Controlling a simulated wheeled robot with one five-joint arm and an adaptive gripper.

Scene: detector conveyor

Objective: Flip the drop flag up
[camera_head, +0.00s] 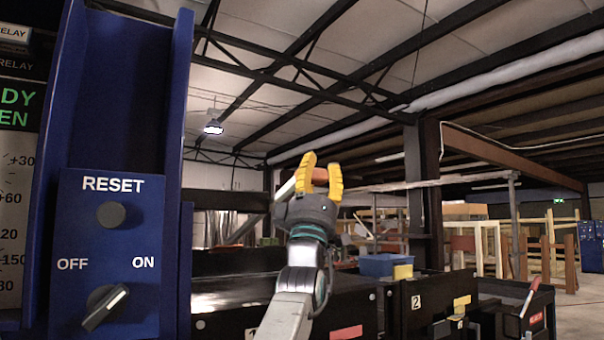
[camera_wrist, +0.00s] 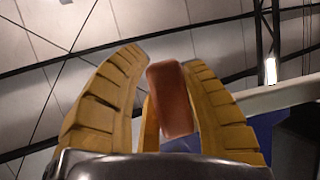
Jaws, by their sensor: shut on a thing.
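The drop flag shows as a reddish-brown block (camera_wrist: 172,100) between my fingers in the wrist view. In the head view a small reddish-brown piece of it (camera_head: 319,175) shows between the yellow fingers. A pale bar beside the left finger may belong to it, but I cannot tell. My gripper (camera_head: 321,166) points up and is shut on the flag; its fingers also frame the wrist view (camera_wrist: 164,60). The flag's base and hinge are hidden behind my gripper, so its exact tilt is unclear.
A blue control panel (camera_head: 150,255) with a RESET knob (camera_head: 111,214) and an OFF/ON switch (camera_head: 105,306) stands close at the left. Black bins stand behind, with a blue tub (camera_head: 382,265). Open air surrounds my gripper above and to the right.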

